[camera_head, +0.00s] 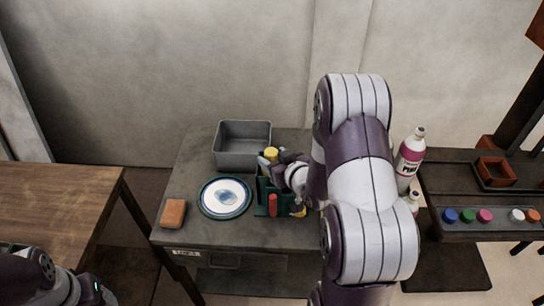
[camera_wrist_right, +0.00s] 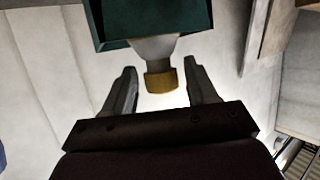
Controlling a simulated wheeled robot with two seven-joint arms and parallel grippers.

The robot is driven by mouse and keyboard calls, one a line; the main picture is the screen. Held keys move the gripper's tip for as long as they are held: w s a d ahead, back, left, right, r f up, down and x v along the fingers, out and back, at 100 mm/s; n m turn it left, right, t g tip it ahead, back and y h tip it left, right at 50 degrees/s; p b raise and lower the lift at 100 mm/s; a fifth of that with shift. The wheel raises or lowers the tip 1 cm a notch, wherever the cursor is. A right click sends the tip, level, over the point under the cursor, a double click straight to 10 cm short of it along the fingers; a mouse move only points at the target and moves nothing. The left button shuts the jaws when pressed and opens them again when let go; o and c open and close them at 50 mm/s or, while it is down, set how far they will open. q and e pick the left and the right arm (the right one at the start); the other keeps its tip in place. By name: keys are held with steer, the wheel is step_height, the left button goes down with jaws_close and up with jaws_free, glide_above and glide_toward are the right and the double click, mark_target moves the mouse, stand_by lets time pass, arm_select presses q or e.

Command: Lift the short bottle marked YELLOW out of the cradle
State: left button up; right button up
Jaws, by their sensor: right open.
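The green cradle (camera_head: 262,198) stands on the grey table and holds bottles; its dark green wall also shows in the right wrist view (camera_wrist_right: 190,35). A yellow cap (camera_head: 271,153) shows at the cradle's back. In the right wrist view a pale bottle neck with a yellow-gold cap (camera_wrist_right: 161,80) sticks out of the cradle. My right gripper (camera_head: 282,166) is at the cradle, its open fingers (camera_wrist_right: 160,68) on either side of this cap, with gaps visible. No marking on the bottle is readable. My left arm shows at the lower left, its gripper out of view.
The grey table holds a grey bin (camera_head: 242,158), a blue-and-white plate (camera_head: 225,196) and an orange-brown block (camera_head: 173,213). A red item (camera_head: 273,205) is at the cradle's front. A large pink-labelled bottle (camera_head: 410,155) stands right of my right arm, which hides part of the table.

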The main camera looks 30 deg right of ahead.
steer(key=shift+w+f, duration=0.15)
steer(key=shift+w, duration=0.25)
steer(key=shift+w+f, duration=0.2)
steer(key=shift+w, duration=0.3)
jaws_close()
jaws_free()
steer(key=shift+s+r, duration=0.1)
steer(key=shift+s, duration=0.05)
